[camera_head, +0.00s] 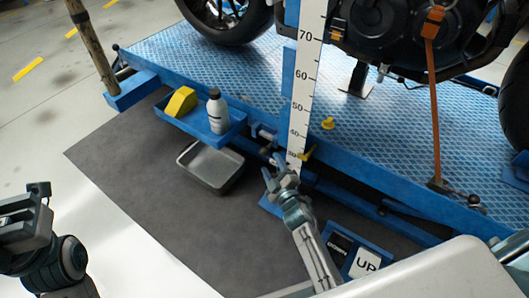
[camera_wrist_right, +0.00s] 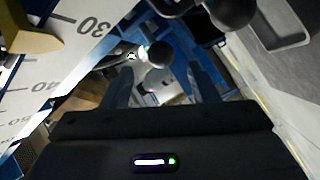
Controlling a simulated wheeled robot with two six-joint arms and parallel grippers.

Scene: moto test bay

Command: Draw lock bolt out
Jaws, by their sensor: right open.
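A bolt with a dark round knob (camera_wrist_right: 158,54) shows in the right wrist view, ahead of my open right gripper (camera_wrist_right: 161,78) and between the lines of its two fingers. No finger is seen closed on it. I take this knob to be the lock bolt. In the head view my right gripper (camera_head: 277,172) is at the foot of the white scale (camera_head: 305,90), by the blue lift's front edge, and it hides most of the bolt area. Part of my left arm (camera_head: 25,222) shows at the left edge; its finger opening cannot be made out.
A blue tray (camera_head: 228,137) holds a grey bottle (camera_head: 217,110) and a yellow block (camera_head: 181,102). A grey pan (camera_head: 211,166) lies below it. A yellow pointer (camera_head: 307,153) sits beside the scale. A pedal marked UP (camera_head: 366,263) is at lower right. A motorcycle stands on the lift platform (camera_head: 215,65).

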